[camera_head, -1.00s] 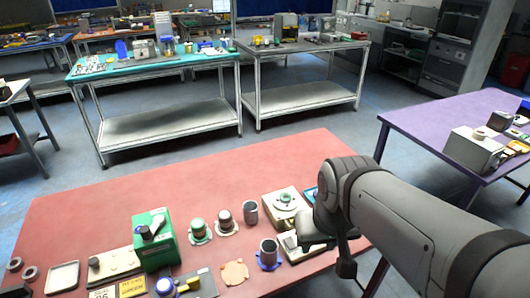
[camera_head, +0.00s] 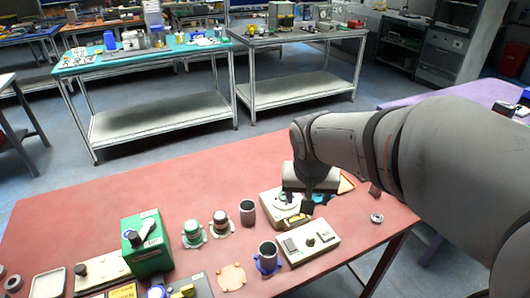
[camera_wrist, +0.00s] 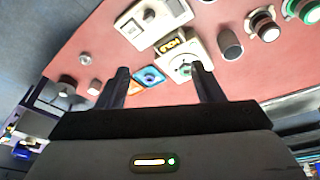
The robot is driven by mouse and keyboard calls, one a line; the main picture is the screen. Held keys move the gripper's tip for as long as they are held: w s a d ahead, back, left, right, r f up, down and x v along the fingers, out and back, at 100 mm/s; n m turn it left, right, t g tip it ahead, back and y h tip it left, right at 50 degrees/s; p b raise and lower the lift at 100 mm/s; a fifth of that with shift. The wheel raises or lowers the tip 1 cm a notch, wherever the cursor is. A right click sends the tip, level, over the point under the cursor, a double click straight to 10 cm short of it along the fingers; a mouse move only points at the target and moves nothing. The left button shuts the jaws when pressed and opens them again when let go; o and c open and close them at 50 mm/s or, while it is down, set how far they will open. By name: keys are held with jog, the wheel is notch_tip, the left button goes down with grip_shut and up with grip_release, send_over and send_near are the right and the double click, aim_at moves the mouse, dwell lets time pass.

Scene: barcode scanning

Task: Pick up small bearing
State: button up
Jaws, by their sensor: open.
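A small metallic ring, which looks like the small bearing (camera_head: 377,217), lies flat on the red table near its right edge. It also shows in the wrist view (camera_wrist: 85,59), to the left of my gripper fingers. My gripper (camera_wrist: 159,70) is open with nothing between its fingers. In the head view my gripper (camera_head: 308,203) is over the table by the white round-topped device, to the left of the bearing and apart from it. Its fingertips are partly hidden there.
A pale control box (camera_head: 310,240) stands left of the bearing, with the white round-topped device (camera_head: 270,205) behind it. A small dark piece (camera_wrist: 95,87) sits near the bearing. Grey cylinders and a green box (camera_head: 147,243) stand farther left. The table's right edge is close to the bearing.

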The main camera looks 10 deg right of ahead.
aim_at(284, 195)
jog(key=w+a+f+m+b, duration=0.1)
jog(key=w+f, duration=0.2)
jog(key=w, duration=0.2)
jog(key=w+f+m, duration=0.1)
jog(key=w+f, duration=0.3)
jog(key=w, duration=0.2)
jog(key=w+a+f+m+h+b, duration=0.1)
jog(key=w+f+m, duration=0.1)
jog(key=w+f, duration=0.2)
jog(key=shift+w+a+t+b, duration=0.3)
jog(key=shift+w, duration=0.45)
jog(key=x, duration=0.7)
jog(key=shift+p, duration=0.35)
jog(key=shift+c, duration=0.2)
jog(key=c, duration=1.1)
jog(key=shift+r, duration=0.2)
